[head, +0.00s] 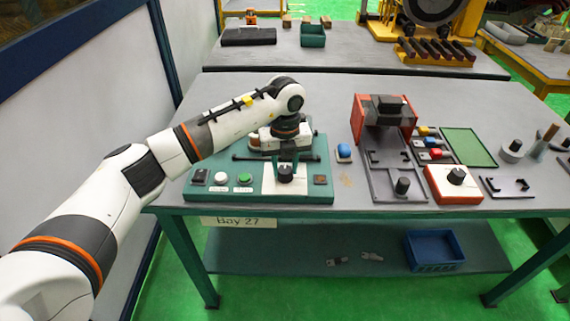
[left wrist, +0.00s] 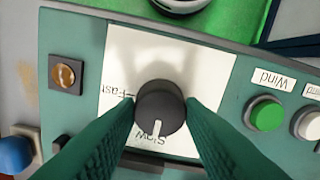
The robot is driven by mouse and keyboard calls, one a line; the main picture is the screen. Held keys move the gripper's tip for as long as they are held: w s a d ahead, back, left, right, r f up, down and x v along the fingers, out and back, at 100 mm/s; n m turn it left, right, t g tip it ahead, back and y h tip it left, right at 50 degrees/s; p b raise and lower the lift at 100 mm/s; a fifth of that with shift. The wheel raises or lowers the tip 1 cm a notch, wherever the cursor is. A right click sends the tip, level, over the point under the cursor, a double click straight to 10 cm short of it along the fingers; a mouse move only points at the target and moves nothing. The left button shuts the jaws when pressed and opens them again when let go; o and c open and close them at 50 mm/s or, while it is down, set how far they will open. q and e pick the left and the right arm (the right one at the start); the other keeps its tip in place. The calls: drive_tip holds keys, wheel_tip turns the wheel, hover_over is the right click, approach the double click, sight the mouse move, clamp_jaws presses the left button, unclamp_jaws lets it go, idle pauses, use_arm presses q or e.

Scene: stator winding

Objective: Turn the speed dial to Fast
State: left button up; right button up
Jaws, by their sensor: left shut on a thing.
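The speed dial (head: 286,174) is a dark round knob on a white plate at the front of the teal control panel (head: 322,160). In the left wrist view the dial (left wrist: 160,100) has a white pointer line that points down, towards the word Slow (left wrist: 150,138). The word Fast (left wrist: 116,90) is printed to the left of the dial, partly hidden. My left gripper (left wrist: 160,112) is shut on the dial, one green finger on each side. In the head view the left gripper (head: 286,165) comes down over the panel from above. My right gripper is not visible.
A green Wind button (left wrist: 266,115) and a white button (left wrist: 308,124) sit beside the dial. A red box with a black knob (head: 456,176) stands further right.

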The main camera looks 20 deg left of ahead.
use_arm(q)
drive_tip(key=shift+m, duration=0.4)
drive_tip(key=m+b, duration=0.2)
drive_tip(key=m, duration=0.1)
drive_tip(key=shift+f+m, duration=0.1)
drive_tip(key=shift+m, duration=0.3)
drive_tip(key=m+b, duration=0.2)
drive_tip(key=m, duration=0.2)
drive_tip(key=m+b, duration=0.1)
drive_tip(key=m, duration=0.4)
drive_tip(key=shift+b, duration=0.35)
drive_tip(key=m+b, duration=0.1)
drive_tip(key=m, duration=0.3)
drive_tip(key=shift+r+m, duration=0.2)
drive_tip(key=shift+m, duration=0.1)
drive_tip(key=o, duration=1)
drive_tip(key=shift+f, duration=0.1)
